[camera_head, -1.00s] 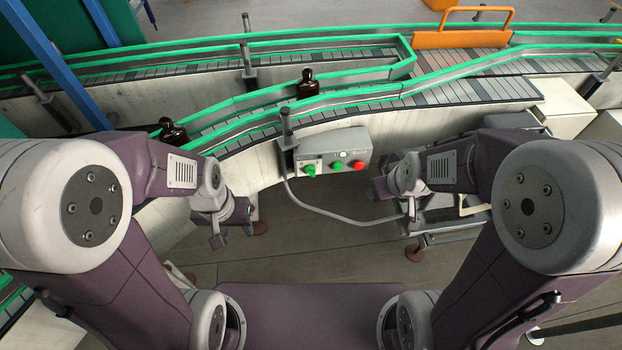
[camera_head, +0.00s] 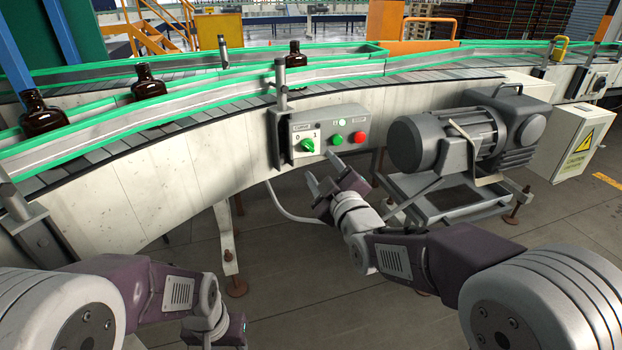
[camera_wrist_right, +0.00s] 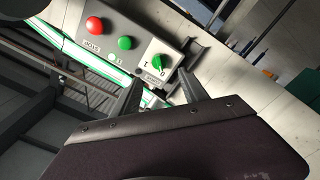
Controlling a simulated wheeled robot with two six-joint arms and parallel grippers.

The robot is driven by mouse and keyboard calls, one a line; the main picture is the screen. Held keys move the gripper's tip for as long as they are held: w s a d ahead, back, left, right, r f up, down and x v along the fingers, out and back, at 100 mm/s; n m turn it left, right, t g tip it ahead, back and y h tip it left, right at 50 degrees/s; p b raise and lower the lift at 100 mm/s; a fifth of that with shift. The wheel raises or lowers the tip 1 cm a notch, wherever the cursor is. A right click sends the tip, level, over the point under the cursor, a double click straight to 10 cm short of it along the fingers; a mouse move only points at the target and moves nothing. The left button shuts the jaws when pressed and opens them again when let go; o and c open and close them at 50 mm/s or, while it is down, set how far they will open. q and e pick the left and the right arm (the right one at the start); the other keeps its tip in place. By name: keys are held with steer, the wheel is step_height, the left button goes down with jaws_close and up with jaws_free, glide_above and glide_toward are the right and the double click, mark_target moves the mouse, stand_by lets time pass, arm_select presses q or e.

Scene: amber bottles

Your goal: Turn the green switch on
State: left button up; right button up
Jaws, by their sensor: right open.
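The green switch (camera_head: 308,145) is a rotary knob on a white plate marked 0 and 1, at the left of a grey control box (camera_head: 345,119) on the conveyor's side. It also shows in the right wrist view (camera_wrist_right: 160,63), where its pointer appears turned toward the 0. My right gripper (camera_head: 321,168) is open, just below and in front of the switch. In the wrist view its two fingers (camera_wrist_right: 160,84) are spread below the knob, apart from it. My left gripper (camera_head: 238,330) is low at the bottom edge; its fingers are not clear.
A green button (camera_head: 337,140) and a red button (camera_head: 359,137) sit right of the switch. Amber bottles (camera_head: 147,84) stand on the conveyor (camera_head: 110,141). A grey motor (camera_head: 446,138) stands right of the box. Open floor lies below the box.

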mark_target(308, 147)
steer(key=x, duration=0.8)
steer(key=shift+w+a+r+b, duration=0.2)
steer(key=shift+w+a+b, duration=0.05)
steer(key=shift+w+b, duration=0.15)
steer(key=shift+s, duration=0.1)
jaws_close()
